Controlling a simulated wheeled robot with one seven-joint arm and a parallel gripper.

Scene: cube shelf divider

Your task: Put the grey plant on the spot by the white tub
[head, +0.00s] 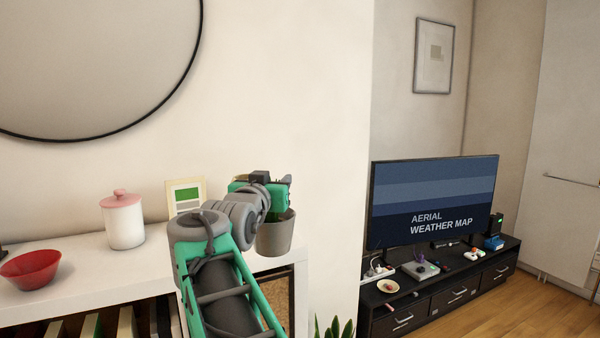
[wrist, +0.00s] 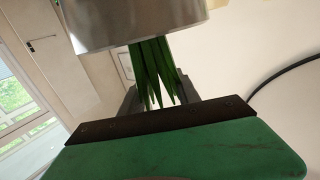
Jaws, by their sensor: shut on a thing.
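The grey plant (head: 276,236) is a grey pot at the right end of the white shelf top, partly hidden by my arm. In the wrist view its pot (wrist: 135,24) and long green leaves (wrist: 154,68) show upside down. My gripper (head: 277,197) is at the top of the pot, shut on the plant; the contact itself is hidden. I cannot tell whether the pot is clear of the shelf. The white tub (head: 124,226) with a pink lid stands upright on the shelf, left of my arm.
A small framed card (head: 186,194) stands behind my arm. A red bowl (head: 30,269) sits on the white shelf top (head: 85,258) at the left. Bare shelf surface surrounds the tub. A round mirror hangs above. A television (head: 432,205) stands on a dark cabinet at the right.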

